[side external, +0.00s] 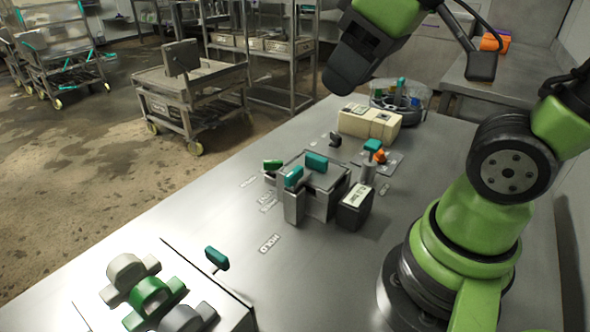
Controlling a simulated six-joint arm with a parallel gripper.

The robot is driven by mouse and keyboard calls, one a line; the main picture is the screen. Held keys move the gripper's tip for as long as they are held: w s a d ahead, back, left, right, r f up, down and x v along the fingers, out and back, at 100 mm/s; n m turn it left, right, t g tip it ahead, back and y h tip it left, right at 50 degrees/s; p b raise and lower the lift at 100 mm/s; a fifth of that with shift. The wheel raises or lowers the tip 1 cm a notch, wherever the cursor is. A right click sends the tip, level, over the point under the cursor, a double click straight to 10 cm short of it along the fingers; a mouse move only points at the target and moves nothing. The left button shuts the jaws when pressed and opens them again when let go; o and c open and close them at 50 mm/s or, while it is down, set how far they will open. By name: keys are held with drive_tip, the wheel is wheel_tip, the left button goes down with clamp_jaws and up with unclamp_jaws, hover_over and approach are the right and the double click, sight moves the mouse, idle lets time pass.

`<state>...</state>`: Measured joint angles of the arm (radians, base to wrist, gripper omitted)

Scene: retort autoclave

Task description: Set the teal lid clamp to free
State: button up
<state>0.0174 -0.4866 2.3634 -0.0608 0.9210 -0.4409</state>
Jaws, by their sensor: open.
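A squat grey metal box (330,199) stands mid-table with a teal handle (316,161) on top. At its left corner a grey upright block (293,206) carries a teal lever (293,177). Which of these is the lid clamp I cannot tell for certain. A HOLD label (269,243) lies flat on the table in front of the block. More small labels (267,203) lie to its left, too small to read surely.
A teal knob (373,145) on a post and a dark labelled box (355,207) stand right of the metal box. A cream case (369,122) and a round bin (400,98) stand behind. Another teal handle (216,257) and rounded grey and green pieces (152,295) are at front left.

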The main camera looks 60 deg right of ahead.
drive_tip(key=w+d+f+n+g+h, duration=0.1)
drive_tip(key=w+d+f+n+g, duration=0.2)
drive_tip(key=w+n, duration=0.5)
drive_tip(key=n+g, duration=0.3)
drive_tip(key=n, duration=0.6)
hover_over(294, 171)
drive_tip(key=shift+h, duration=0.3)
wheel_tip(294, 171, down, 9)
drive_tip(key=shift+r, duration=0.2)
wheel_tip(294, 171, down, 9)
drive_tip(key=shift+f, duration=0.1)
clamp_jaws()
